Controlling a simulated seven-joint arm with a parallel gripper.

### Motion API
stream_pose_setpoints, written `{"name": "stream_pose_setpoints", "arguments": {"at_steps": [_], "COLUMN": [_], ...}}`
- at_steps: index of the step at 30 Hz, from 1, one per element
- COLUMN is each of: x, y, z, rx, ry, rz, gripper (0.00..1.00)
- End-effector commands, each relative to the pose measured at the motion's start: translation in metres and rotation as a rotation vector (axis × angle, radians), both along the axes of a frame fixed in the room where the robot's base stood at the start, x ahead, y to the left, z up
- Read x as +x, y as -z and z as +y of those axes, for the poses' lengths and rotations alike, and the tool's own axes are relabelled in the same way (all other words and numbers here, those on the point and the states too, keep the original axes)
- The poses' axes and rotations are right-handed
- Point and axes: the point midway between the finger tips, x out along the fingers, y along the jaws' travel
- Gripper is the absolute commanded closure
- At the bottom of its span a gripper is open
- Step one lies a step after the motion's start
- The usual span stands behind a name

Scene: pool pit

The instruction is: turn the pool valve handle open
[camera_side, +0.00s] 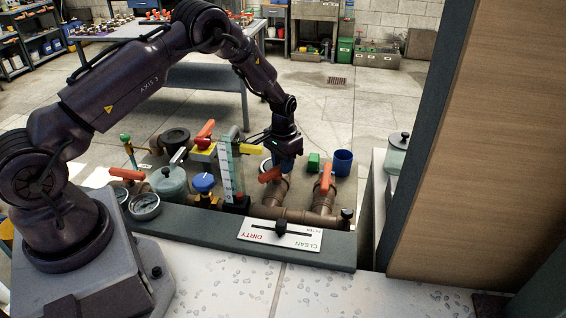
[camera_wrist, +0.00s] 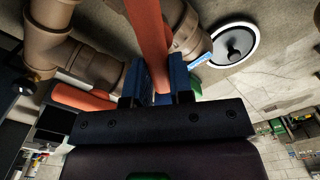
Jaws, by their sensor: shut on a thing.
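The orange valve handle (camera_side: 269,175) sits on a brown pipe fitting (camera_side: 275,192) in the middle of the pit in the side view. My gripper (camera_side: 287,163) comes down from above at the handle's right end. In the wrist view the orange handle (camera_wrist: 149,38) runs down from the top edge between the blue fingers of my gripper (camera_wrist: 161,84). The fingers are shut on it, one on each side.
A clear gauge tube (camera_side: 226,172) and a blue knob (camera_side: 204,182) stand to the left. A DIRTY/CLEAN slider plate (camera_side: 281,234) lies in front.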

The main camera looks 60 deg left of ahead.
Motion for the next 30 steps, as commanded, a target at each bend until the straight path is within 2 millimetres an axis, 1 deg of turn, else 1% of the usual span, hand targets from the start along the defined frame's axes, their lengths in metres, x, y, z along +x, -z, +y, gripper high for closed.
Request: {"name": "stream_pose_setpoints", "arguments": {"at_steps": [8,21,30], "x": [0.0,-0.003,-0.005], "y": [-0.001,-0.001,-0.001], "z": [0.002,0.009,0.012], "rx": [-0.001,-0.001,-0.001], "ry": [-0.092,-0.42,-0.589], "rz": [0.0,0.0,0.0], "gripper": [1.0,1.0,1.0]}}
